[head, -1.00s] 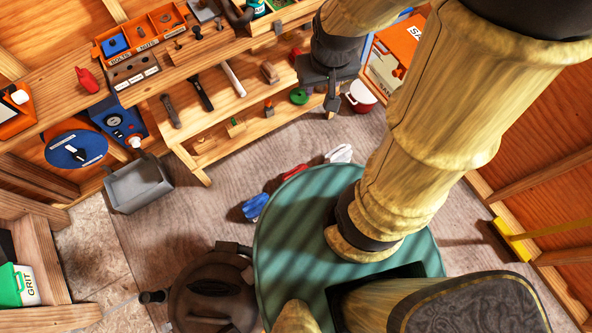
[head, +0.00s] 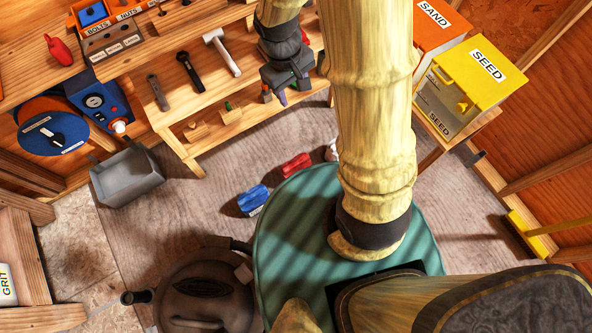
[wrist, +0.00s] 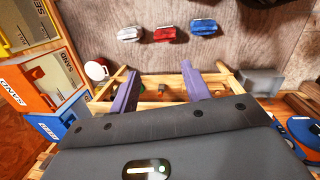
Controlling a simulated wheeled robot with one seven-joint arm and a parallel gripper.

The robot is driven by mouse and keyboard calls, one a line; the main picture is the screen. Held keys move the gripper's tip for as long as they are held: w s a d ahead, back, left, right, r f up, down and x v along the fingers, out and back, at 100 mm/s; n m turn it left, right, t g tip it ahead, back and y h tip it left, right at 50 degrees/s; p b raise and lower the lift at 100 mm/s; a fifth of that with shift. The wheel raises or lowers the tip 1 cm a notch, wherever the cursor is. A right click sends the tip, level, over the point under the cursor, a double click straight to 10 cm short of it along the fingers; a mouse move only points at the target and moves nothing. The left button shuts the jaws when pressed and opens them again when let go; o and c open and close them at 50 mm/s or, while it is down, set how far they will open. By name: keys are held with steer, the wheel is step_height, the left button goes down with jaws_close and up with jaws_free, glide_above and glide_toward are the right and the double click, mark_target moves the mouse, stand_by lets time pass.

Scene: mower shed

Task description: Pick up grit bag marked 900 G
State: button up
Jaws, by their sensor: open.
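Three small bags lie in a row on the floor: a blue bag (head: 253,200), a red bag (head: 297,166) and a white bag (head: 331,151), the last partly hidden by my arm. The wrist view shows the white bag (wrist: 131,33), red bag (wrist: 164,34) and blue bag (wrist: 204,28) beyond my fingertips. Their print is too small to read, so I cannot tell which is marked 900 G. My gripper (head: 275,95) is open and empty, above the low shelf bench; its two purple fingers stand apart in the wrist view (wrist: 160,88).
A wooden bench (head: 195,70) with tools stands at the back. A grey bin (head: 127,177) is at left. Yellow SEED box (head: 470,75) and orange SAND box (head: 433,25) stand at right. A GRIT container (head: 5,285) shows at the left edge. Floor around the bags is clear.

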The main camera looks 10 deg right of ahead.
steer(key=w+a+f+n+t+h+b, duration=0.1)
steer(key=a+f+n+h+b, duration=0.2)
steer(key=f+b, duration=0.8)
steer(key=w+a+f+n+t+h+b, duration=0.1)
steer(key=a+f+n+h+b, duration=0.3)
steer(key=f+b, duration=0.8)
steer(key=a+f+n+t+h+b, duration=0.3)
steer(key=a+f+n+b, duration=0.4)
steer(key=f, duration=3.2)
steer(key=n+h+b, duration=0.1)
steer(key=n+b, duration=0.2)
steer(key=b, duration=0.2)
steer(key=shift+w+a, duration=0.2)
steer(key=shift+w, duration=0.2)
steer(key=shift+d, duration=0.1)
steer(key=b+x, duration=0.5)
steer(key=x, duration=0.6)
steer(key=shift+w+d+f+b, duration=0.1)
steer(key=shift+d+f+b, duration=0.1)
steer(key=shift+d+b, duration=0.1)
steer(key=shift+w+d, duration=0.15)
steer(key=shift+d, duration=0.05)
